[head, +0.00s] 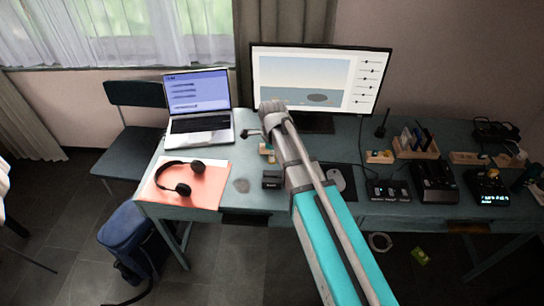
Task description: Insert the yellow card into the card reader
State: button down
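My arm reaches up from the bottom of the head view across the desk. A small dark part (250,133) juts out left of its far end; it may be my gripper, but its fingers cannot be made out. A wooden rack (416,150) at the right of the desk holds several upright cards. Their colours are hard to tell, and I cannot pick out the yellow card for sure. A small black device (272,180) sits near the front edge, just left of my arm. I cannot tell whether it is the card reader.
The desk also holds a laptop (199,105), headphones (180,178) on an orange sheet, a monitor (318,78), a mouse (337,179), and black devices at right, one with a lit display (488,187). A yellow-green item (420,256) lies on the floor. A chair (130,150) stands left.

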jog(key=shift+f, duration=0.15)
jog(key=b, duration=0.6)
send_over(273, 173)
jog(key=s, duration=0.2)
jog(key=shift+w+a+f, duration=0.1)
jog(key=shift+f, duration=1.3)
jog(key=shift+w+f, duration=0.1)
jog(key=shift+f, duration=1.3)
jog(key=shift+f+b, duration=1.5)
jog(key=shift+f, duration=0.05)
jog(key=c, duration=0.7)
grip_release()
jog(key=shift+r, duration=0.15)
notch_tip(273, 173, up, 9)
jog(key=p, duration=0.9)
